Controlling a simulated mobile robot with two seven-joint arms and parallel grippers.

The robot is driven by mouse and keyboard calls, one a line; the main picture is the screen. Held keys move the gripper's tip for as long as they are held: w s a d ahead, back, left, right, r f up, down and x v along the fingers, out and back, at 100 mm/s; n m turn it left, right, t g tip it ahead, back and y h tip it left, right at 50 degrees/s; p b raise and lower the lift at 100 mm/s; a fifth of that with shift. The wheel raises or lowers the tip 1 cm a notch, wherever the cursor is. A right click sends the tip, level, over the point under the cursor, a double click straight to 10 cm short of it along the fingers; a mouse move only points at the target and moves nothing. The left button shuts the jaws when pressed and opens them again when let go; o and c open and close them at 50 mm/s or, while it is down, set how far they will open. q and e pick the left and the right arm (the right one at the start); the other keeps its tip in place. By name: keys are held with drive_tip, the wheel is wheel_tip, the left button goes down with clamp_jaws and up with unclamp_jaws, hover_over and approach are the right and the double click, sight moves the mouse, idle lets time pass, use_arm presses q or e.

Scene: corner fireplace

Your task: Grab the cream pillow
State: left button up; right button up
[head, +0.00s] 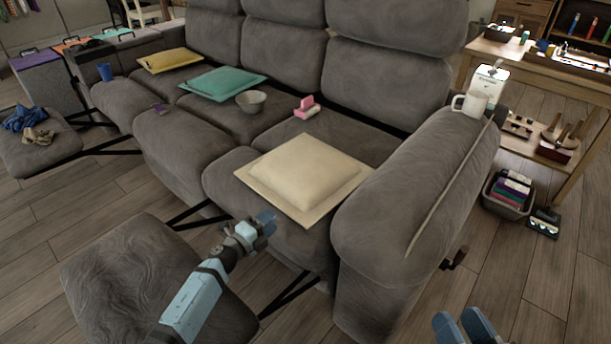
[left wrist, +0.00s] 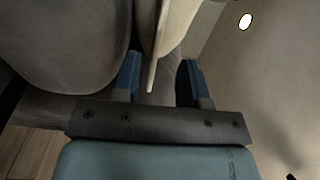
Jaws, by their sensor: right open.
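The cream pillow (head: 303,176) lies flat on the nearest seat of the grey sofa, beside the armrest. My left gripper (head: 265,221) is at the front edge of that seat, just in front of the pillow's near edge. In the left wrist view, the two blue fingers of my left gripper (left wrist: 160,82) stand apart, with the pillow's thin edge (left wrist: 153,72) showing between them. I see gaps beside the edge, so the fingers do not look closed on it. My right gripper (head: 463,330) is open and empty at the bottom of the head view, over the floor.
The sofa's armrest (head: 410,190) rises right of the pillow, with a white mug (head: 470,103) and a carton (head: 489,84) on it. A pink object (head: 306,107), a bowl (head: 251,101) and a teal pillow (head: 222,83) lie farther along. A raised footrest (head: 150,275) is below my left arm.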

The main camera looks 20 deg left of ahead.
sight(282, 209)
use_arm(q)
drive_tip(key=shift+x, duration=0.8)
drive_tip(key=b+x, duration=0.1)
drive_tip(key=x, duration=0.1)
drive_tip(key=b+x, duration=0.1)
drive_tip(key=x, duration=0.1)
drive_tip(key=shift+w+a+f, duration=0.15)
drive_tip(key=shift+w+f, duration=0.05)
drive_tip(key=shift+w, duration=0.5)
drive_tip(key=shift+r, duration=0.15)
clamp_jaws()
use_arm(e)
drive_tip(key=f, duration=0.2)
drive_tip(key=shift+w+f+n+g, duration=0.2)
drive_tip(key=shift+f+n+g, duration=0.2)
